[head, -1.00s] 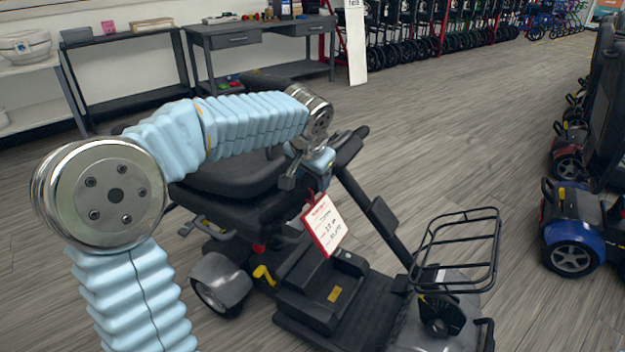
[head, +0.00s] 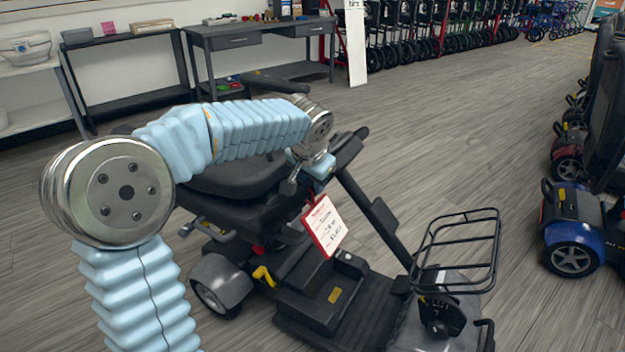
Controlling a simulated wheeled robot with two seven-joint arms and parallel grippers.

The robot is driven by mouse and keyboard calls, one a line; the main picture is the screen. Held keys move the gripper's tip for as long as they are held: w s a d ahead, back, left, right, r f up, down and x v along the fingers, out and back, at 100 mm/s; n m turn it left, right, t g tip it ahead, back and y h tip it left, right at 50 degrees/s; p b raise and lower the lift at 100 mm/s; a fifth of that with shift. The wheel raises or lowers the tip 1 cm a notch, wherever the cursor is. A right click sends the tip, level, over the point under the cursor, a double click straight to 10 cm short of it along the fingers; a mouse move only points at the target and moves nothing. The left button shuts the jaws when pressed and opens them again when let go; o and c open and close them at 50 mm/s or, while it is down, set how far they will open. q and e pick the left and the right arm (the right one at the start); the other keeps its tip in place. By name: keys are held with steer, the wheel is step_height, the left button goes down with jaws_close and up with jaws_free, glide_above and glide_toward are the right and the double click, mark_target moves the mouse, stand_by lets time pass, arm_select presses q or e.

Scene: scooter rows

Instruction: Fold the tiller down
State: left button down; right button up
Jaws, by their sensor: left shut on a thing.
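The scooter stands in front of me, with its dark seat (head: 238,176) to the left and its front basket (head: 456,250) to the right. Its black tiller (head: 379,220) slants back from the front deck up toward the seat, and its handlebar end (head: 352,143) is at the top. My left gripper (head: 312,178) is at the tiller head, shut on the tiller; the arm partly hides the contact. A red-edged price tag (head: 324,226) hangs just below the gripper. My right gripper is not in view.
Another scooter with a blue front (head: 574,241) stands at the right edge. A grey desk (head: 262,38) and a dark shelf (head: 128,70) line the back wall. Wooden floor is clear between the scooters and toward the back.

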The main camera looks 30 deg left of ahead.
arm_select(q)
steer(key=shift+d+r, duration=0.1)
steer(key=shift+d+r+p, duration=0.45)
steer(key=shift+d+r, duration=0.5)
steer(key=shift+d, duration=0.2)
steer(key=c, duration=0.8)
jaws_free()
steer(key=shift+f, duration=0.1)
steer(key=v, duration=1.4)
steer(key=shift+a+p, duration=0.15)
steer(key=shift+p, duration=0.2)
